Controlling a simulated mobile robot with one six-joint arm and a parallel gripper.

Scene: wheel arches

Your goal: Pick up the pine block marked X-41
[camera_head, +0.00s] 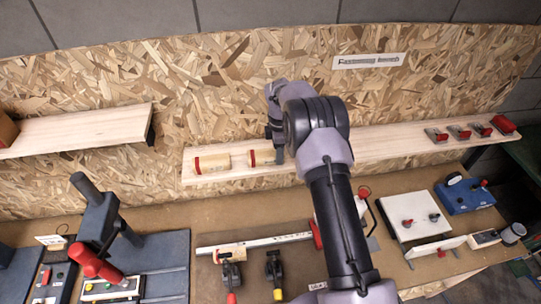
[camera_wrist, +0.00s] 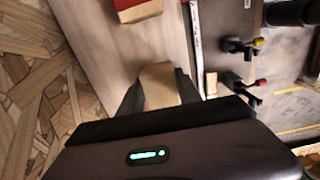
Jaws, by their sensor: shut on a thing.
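My gripper (camera_head: 279,155) is over the wall shelf, with its fingers at a pale pine block (camera_head: 266,157) that has a red left end. In the wrist view, my gripper (camera_wrist: 158,92) is shut on the pine block (camera_wrist: 158,84), with a dark finger on each side. Its bare wood faces the camera. The block appears on or just above the shelf; I cannot tell which. Part of it is behind my gripper in the head view. No X-41 mark can be read.
A similar red-ended block (camera_head: 213,163) lies left on the same shelf (camera_head: 370,145). Another red and wood block (camera_wrist: 137,9) shows in the wrist view. Several red-marked pieces (camera_head: 459,131) sit at the shelf's right. The chipboard wall (camera_head: 200,90) is close behind; clamps (camera_head: 274,268) lie below.

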